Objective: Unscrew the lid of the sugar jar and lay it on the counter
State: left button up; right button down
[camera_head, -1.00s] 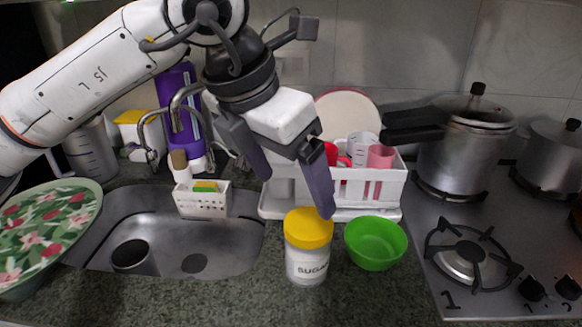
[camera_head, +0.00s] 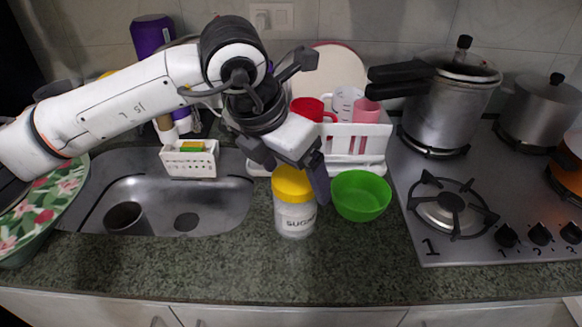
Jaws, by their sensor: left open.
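My left gripper (camera_head: 296,182) comes down from above and behind the jar. Its fingers are open. One finger is just right of the lid, between the jar and the green bowl, and the other is behind and left of it. Whether either finger touches the lid I cannot tell. My right gripper is not in view.
A green bowl (camera_head: 360,194) stands close to the jar's right. The sink (camera_head: 105,190) lies to the left and the gas stove (camera_head: 425,220) to the right. A white rack (camera_head: 352,150) with cups stands behind. The counter (camera_head: 330,265) in front of the jar is clear.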

pick_arm(q)
jog(key=c, duration=1.2)
jog(key=shift+f+n+b, duration=0.1)
jog(key=shift+n+b, duration=0.5)
jog(key=shift+b, duration=0.05)
jog(key=n+b, duration=0.1)
jog(key=n+y+b, duration=0.1)
jog(key=n+t+b, duration=0.1)
jog(key=n, duration=0.1)
jog(key=shift+s+d+y, duration=0.1)
jog(key=shift+d+y, duration=0.15)
jog(key=shift+y, duration=0.05)
jog(key=shift+n+y+b, duration=0.3)
jog(key=shift+n+b, duration=0.2)
jog(key=shift+n, duration=0.2)
jog(key=shift+n+b, duration=0.3)
jog(key=shift+n, duration=0.3)
jog(key=shift+r+n+y, duration=0.2)
jog(key=shift+n+y, duration=0.3)
jog(key=shift+n, duration=0.2)
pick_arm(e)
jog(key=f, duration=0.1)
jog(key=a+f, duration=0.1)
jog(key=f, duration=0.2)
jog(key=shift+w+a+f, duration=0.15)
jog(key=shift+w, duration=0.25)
